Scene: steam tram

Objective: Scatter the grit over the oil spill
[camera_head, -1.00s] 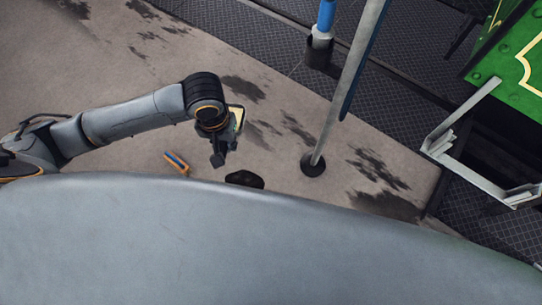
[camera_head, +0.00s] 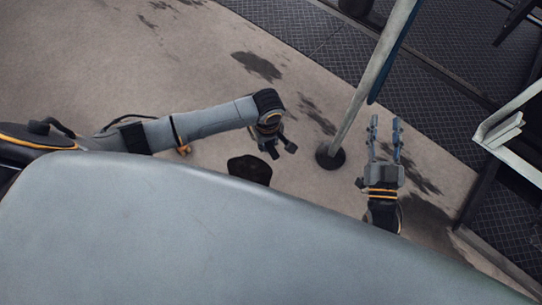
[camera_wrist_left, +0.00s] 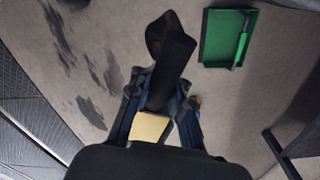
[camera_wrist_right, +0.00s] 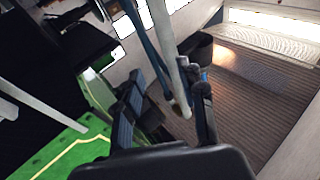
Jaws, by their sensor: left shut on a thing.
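My left gripper (camera_head: 281,150) is low over the floor, shut on a dark scoop-like thing (camera_wrist_left: 172,62). In the left wrist view this thing reaches out between the fingers, with a pale yellow block (camera_wrist_left: 150,127) at its near end. Its contents cannot be seen. A black many-sided thing (camera_head: 249,170) shows beside the left fingers in the head view; I cannot tell if it is the held thing. Dark oily patches mark the floor, one beyond the left arm (camera_head: 257,67) and others near my right gripper (camera_head: 430,212). My right gripper (camera_head: 385,125) is open and empty.
A pale pole on a round black base (camera_head: 330,155) stands between my grippers. A small orange thing (camera_head: 183,149) lies left of the left gripper. A green dustpan (camera_wrist_left: 228,60) lies on the floor. A white frame (camera_head: 510,135) stands at right.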

